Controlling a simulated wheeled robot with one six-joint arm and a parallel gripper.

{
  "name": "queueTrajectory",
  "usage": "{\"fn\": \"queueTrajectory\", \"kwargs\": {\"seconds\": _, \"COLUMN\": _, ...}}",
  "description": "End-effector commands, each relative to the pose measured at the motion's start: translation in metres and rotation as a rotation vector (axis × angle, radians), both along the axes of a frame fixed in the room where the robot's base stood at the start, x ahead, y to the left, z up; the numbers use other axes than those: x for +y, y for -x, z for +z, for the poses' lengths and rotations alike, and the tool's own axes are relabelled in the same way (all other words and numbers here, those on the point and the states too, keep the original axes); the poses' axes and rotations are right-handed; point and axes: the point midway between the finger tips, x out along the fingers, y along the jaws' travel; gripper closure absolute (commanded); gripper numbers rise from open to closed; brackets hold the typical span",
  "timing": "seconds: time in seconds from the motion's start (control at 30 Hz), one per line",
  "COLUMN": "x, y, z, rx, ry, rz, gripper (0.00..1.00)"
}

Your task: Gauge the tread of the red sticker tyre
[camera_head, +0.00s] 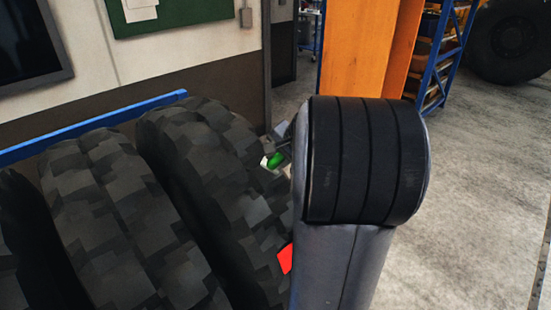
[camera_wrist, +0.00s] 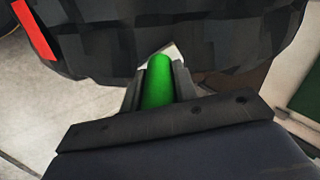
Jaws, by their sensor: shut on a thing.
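The red sticker tyre (camera_head: 205,165) is a large black tyre with blocky tread, upright at the right end of a row. Its red sticker (camera_head: 286,259) shows low on the tread, partly hidden behind my arm. In the wrist view the tyre (camera_wrist: 190,40) fills the top, with the red sticker (camera_wrist: 36,30) at the upper left. My gripper (camera_wrist: 158,88) is shut on a green gauge (camera_wrist: 157,80), whose far end is close to the tread. I cannot tell whether it touches. The gauge also shows in the head view (camera_head: 274,160), beside the tyre's right edge.
Another tyre (camera_head: 115,220) stands close on the left. A blue rail (camera_head: 90,128) runs behind the row, near the wall. An orange post (camera_head: 365,50) and blue shelving (camera_head: 440,55) stand at the back right. The concrete floor (camera_head: 480,190) on the right is clear.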

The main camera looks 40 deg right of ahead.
Motion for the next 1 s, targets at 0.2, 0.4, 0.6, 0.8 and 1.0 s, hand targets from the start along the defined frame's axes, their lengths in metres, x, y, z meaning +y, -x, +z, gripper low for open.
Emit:
{"fn": "queueTrajectory", "kwargs": {"seconds": 0.2, "x": -0.001, "y": 0.007, "z": 0.014, "rx": -0.002, "ry": 0.002, "rz": 0.000, "gripper": 0.89}}
{"fn": "queueTrajectory", "kwargs": {"seconds": 0.4, "x": -0.002, "y": 0.014, "z": 0.023, "rx": -0.002, "ry": 0.002, "rz": 0.000, "gripper": 0.89}}
{"fn": "queueTrajectory", "kwargs": {"seconds": 0.6, "x": -0.003, "y": 0.019, "z": 0.029, "rx": -0.002, "ry": 0.002, "rz": 0.000, "gripper": 0.89}}
{"fn": "queueTrajectory", "kwargs": {"seconds": 0.8, "x": -0.003, "y": 0.019, "z": 0.028, "rx": -0.001, "ry": 0.001, "rz": 0.000, "gripper": 0.89}}
{"fn": "queueTrajectory", "kwargs": {"seconds": 1.0, "x": -0.003, "y": 0.019, "z": 0.028, "rx": -0.001, "ry": 0.001, "rz": 0.000, "gripper": 0.89}}
